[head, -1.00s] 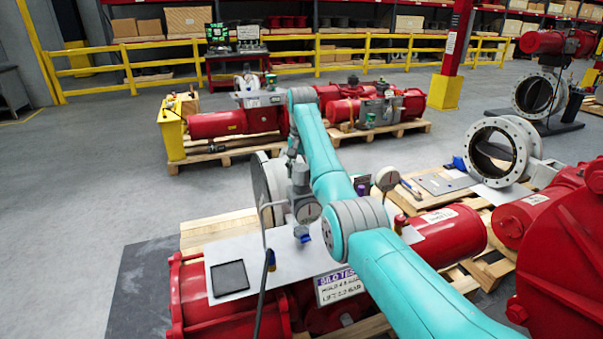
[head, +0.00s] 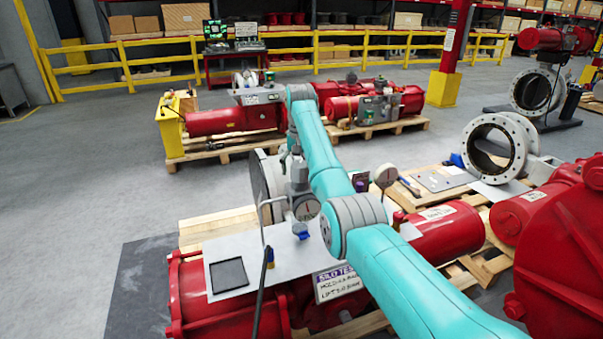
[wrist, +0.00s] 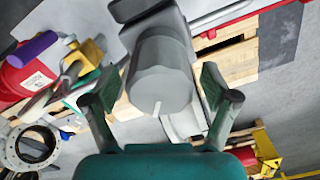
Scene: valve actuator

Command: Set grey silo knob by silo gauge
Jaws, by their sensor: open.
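In the wrist view a grey cylindrical knob (wrist: 160,75) with a white mark on its near edge fills the middle. My gripper (wrist: 160,88) is open, with one finger on each side of the knob. Gaps show between the fingers and the knob. In the head view a round gauge (head: 306,209) sits low on a grey fitting over the pale plate. Its needle is too small to read. A second round gauge (head: 385,176) stands to the right of my arm. A sign (head: 338,283) reads "SILO TEST", with smaller lines hard to read. My fingers are not clear there.
The pale plate (head: 218,250) carries a black tablet-like panel (head: 228,275) and a bent grey pipe beside the fitting. Red cylinders (head: 445,232) on wooden pallets crowd the right. A large flanged ring (head: 518,152) stands further right. Open floor (head: 80,190) lies to the left.

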